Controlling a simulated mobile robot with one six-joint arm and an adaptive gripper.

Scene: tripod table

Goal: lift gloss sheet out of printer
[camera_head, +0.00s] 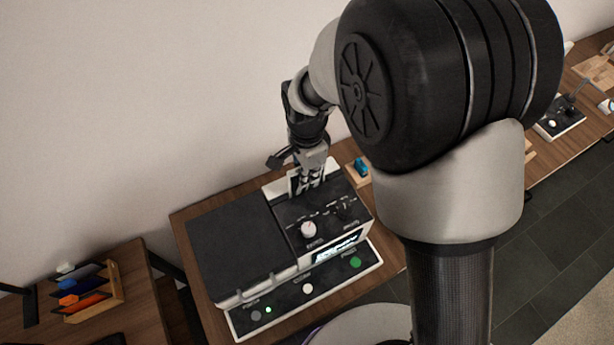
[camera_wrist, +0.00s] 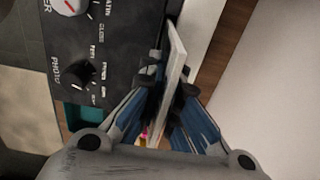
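The printer (camera_head: 232,245) is a black and white machine on the wooden table. Its panel has a white knob (camera_head: 308,229), a lit display (camera_head: 338,248) and a green button (camera_head: 355,262). My gripper (camera_head: 309,182) points down at the printer's back edge, behind the panel. In the wrist view, a thin white sheet (camera_wrist: 175,62), seen nearly edge-on, stands between the fingertips of my gripper (camera_wrist: 169,88). Both dark fingertips appear to press on it. Its lower end is hidden, so I cannot tell how far it sits in the printer.
A rack with orange and blue items (camera_head: 82,298) stands on another table at lower left. A small teal object (camera_head: 361,167) lies right of the printer. The wall (camera_head: 130,110) is close behind my gripper. Another device (camera_head: 560,122) stands farther right.

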